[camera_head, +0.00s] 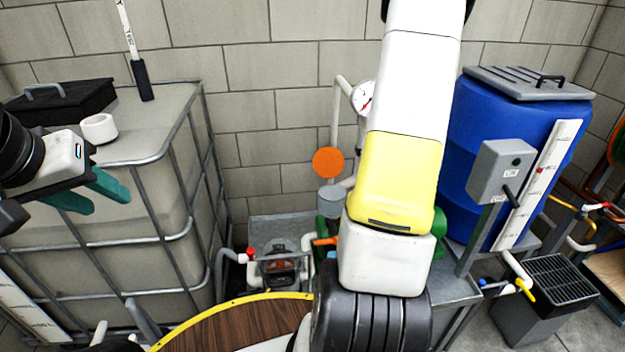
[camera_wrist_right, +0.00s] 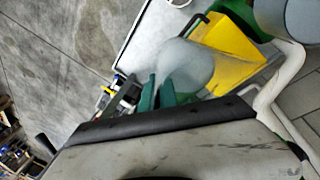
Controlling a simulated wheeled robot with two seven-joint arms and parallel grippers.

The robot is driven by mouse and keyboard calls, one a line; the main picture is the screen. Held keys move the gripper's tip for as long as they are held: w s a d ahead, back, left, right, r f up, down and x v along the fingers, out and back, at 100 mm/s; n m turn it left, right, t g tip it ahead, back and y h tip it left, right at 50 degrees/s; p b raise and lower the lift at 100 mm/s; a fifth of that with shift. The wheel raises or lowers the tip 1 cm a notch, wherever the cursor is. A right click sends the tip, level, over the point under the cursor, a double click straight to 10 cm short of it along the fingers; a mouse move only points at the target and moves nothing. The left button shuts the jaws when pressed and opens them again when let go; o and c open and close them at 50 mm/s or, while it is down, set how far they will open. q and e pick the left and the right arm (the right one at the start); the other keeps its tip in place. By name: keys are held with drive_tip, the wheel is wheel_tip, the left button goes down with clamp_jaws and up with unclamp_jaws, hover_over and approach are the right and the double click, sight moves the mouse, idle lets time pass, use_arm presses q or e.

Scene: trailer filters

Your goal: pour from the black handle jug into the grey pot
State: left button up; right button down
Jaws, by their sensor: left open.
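I cannot make out the black handle jug or the grey pot for sure in either view. My left gripper (camera_head: 88,195) is at the left in the head view, its teal fingers apart and empty, in front of the caged tank. My right arm fills the middle of the head view, and its gripper is hidden there. In the right wrist view the green fingertips of my right gripper (camera_wrist_right: 158,93) show beside a pale grey rounded thing (camera_wrist_right: 185,66). I cannot tell whether they touch it or hold it.
A white cup (camera_head: 98,129) and a black lidded box (camera_head: 62,101) stand on the caged tank (camera_head: 150,136). A blue barrel (camera_head: 462,150) stands right. A metal bench (camera_head: 268,229) with pipes lies behind my right arm. A yellow thing (camera_wrist_right: 222,52) shows in the wrist view.

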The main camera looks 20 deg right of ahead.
drive_tip(key=shift+s+d+f+t+y+b, duration=0.15)
drive_tip(key=shift+d+f+t+y, duration=0.15)
drive_tip(key=shift+y, duration=0.3)
drive_tip(key=shift+s+d+f+t+y+b, duration=0.1)
drive_tip(key=shift+d+f+t+y+b, duration=0.1)
drive_tip(key=shift+f+t+y, duration=0.3)
drive_tip(key=shift+r, duration=2.6)
